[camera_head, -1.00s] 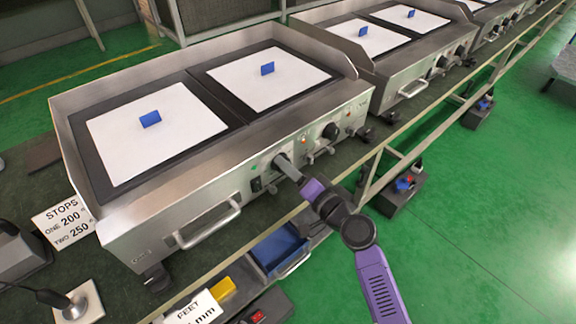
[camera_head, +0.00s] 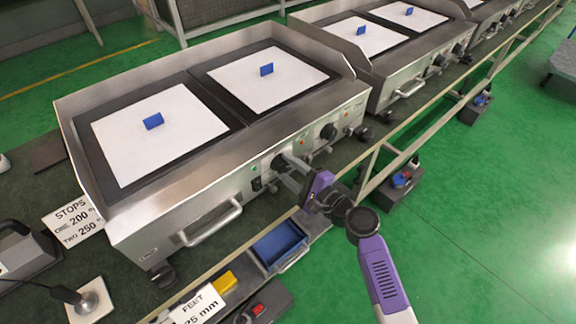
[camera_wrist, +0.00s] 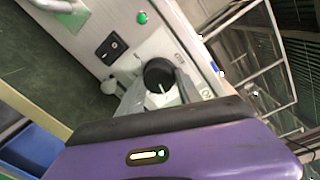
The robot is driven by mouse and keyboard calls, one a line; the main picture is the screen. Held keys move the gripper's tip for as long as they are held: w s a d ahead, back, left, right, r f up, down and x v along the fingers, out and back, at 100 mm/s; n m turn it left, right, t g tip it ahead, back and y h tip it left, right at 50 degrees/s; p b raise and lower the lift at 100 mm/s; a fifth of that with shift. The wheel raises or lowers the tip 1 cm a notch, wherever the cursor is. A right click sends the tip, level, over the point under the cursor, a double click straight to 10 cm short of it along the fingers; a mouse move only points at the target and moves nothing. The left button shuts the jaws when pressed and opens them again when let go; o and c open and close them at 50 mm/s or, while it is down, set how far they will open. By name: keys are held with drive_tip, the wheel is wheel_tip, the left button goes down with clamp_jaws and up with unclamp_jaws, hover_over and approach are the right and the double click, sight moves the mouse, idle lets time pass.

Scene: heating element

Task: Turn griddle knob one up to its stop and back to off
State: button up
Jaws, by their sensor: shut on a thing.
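The nearest griddle (camera_head: 225,175) has two black knobs on its steel front panel. Knob one (camera_head: 279,161) is the left one, partly covered by my fingers in the head view. In the wrist view its round black face (camera_wrist: 158,75) shows a short white pointer line. My gripper (camera_head: 289,170) is shut on knob one. In the wrist view a grey finger of my gripper (camera_wrist: 158,92) stands on each side of the knob. Knob two (camera_head: 328,131) is free, to the right. The panel's dial markings are too blurred to read.
A black rocker switch (camera_wrist: 110,47) and a green lamp (camera_wrist: 142,17) sit beside knob one. A bar handle (camera_head: 210,223) juts out at the panel's left. A blue bin (camera_head: 278,246) lies below. A sign (camera_head: 76,221) reads stops, one 200, two 250.

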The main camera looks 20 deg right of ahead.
drive_tip(key=m+p, duration=0.2)
drive_tip(key=m, duration=0.4)
drive_tip(key=shift+d+f+y, duration=0.1)
drive_tip(key=shift+y, duration=0.2)
drive_tip(key=m+p, duration=0.1)
drive_tip(key=m, duration=0.4)
drive_tip(key=shift+f+m+y+p, duration=0.15)
drive_tip(key=shift+m+y+p, duration=0.15)
drive_tip(key=shift+y+p, duration=0.1)
drive_tip(key=o, duration=1.4)
drive_tip(key=shift+c, duration=0.2)
drive_tip(key=v, duration=0.7)
drive_tip(key=shift+s, duration=0.45)
drive_tip(key=shift+f+t, duration=0.1)
drive_tip(key=shift+t, duration=0.2)
